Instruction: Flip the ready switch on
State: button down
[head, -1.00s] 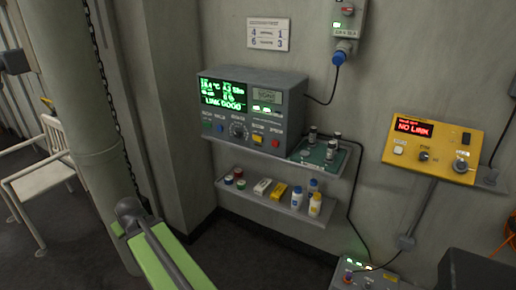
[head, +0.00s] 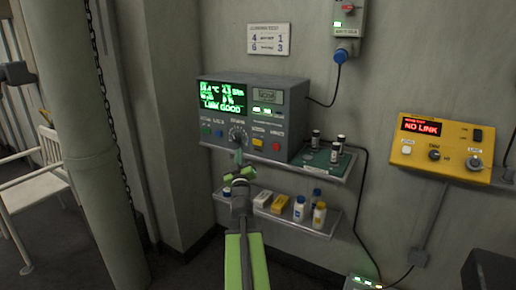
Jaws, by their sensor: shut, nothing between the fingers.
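The grey console (head: 294,128) stands on the upper wall shelf. Its green screen (head: 223,97) reads "LINK GOOD". Its front has small coloured buttons, a round dial (head: 237,134), a yellow button (head: 258,142) and a red button (head: 276,146). The labels are too small to read, so I cannot tell which control is the ready switch. Contact cannot be told.
Small bottles (head: 319,215) and boxes stand on the lower shelf (head: 290,222), partly behind my arm. A green tray (head: 322,160) with dark vials sits right of the console. A pillar (head: 85,150) with a chain and a white chair (head: 35,195) are at left.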

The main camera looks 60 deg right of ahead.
send_near(253, 140)
jog(key=shift+x, duration=2.35)
jog(key=shift+w+r, duration=0.15)
jog(key=shift+r, duration=0.05)
jog(key=shift+d, duration=0.35)
